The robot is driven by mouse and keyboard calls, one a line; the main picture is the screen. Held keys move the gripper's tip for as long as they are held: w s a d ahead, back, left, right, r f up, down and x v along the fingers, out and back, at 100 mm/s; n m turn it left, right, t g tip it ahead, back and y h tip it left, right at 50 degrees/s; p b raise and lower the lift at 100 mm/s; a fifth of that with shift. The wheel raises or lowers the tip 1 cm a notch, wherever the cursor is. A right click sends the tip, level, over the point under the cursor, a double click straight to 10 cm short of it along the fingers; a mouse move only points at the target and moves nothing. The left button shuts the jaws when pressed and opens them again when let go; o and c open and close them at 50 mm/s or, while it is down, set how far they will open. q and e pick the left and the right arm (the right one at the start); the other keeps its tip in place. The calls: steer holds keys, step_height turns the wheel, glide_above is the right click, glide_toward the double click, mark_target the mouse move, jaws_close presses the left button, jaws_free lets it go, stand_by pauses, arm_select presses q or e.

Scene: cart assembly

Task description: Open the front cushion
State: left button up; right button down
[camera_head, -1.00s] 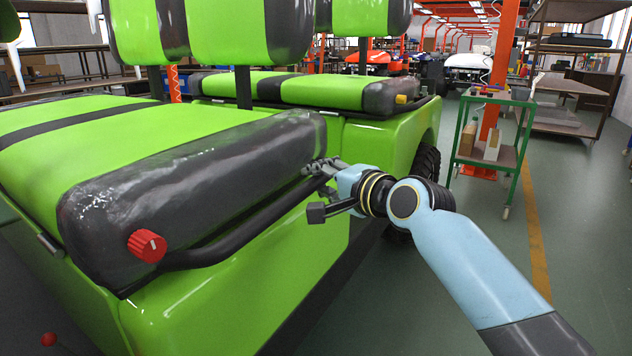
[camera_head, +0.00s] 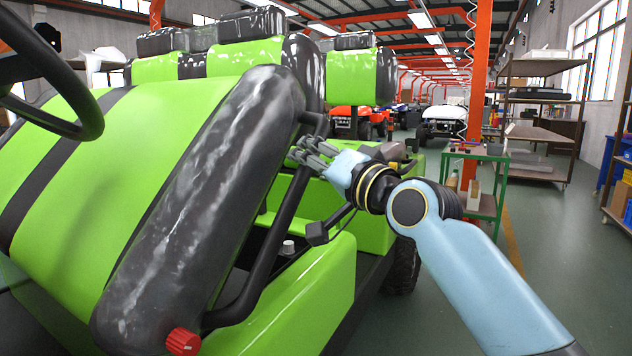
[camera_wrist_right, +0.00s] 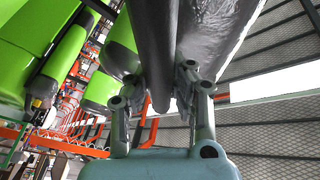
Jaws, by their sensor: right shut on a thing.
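The front cushion (camera_head: 150,150) is green with dark stripes and a worn black side. In the head view it is tilted up steeply, its far upper corner raised and its lower near corner beside a red knob (camera_head: 183,341). The exact contact is partly hidden. My left gripper is not in view.
The open space under the cushion shows a green body (camera_head: 310,290) and a white cap (camera_head: 288,247). A black rail (camera_head: 277,235) runs beside the cushion. A steering wheel (camera_head: 85,130) is at the left.

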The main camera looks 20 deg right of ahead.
steer(key=shift+n+t, duration=0.3)
steer(key=shift+n, duration=0.5)
steer(key=shift+s+a+r, duration=1.05)
steer(key=shift+a+r, duration=0.25)
steer(key=c, duration=1.1)
jaws_free()
steer(key=shift+s+a+r, duration=0.1)
steer(key=shift+s+a, duration=0.1)
steer(key=shift+a, duration=0.05)
steer(key=shift+w+d, duration=0.1)
steer(key=shift+s+f, duration=0.2)
steer(key=shift+s, duration=0.1)
steer(key=v, duration=1.1)
steer(key=shift+s+d, duration=0.2)
steer(key=shift+d, duration=0.05)
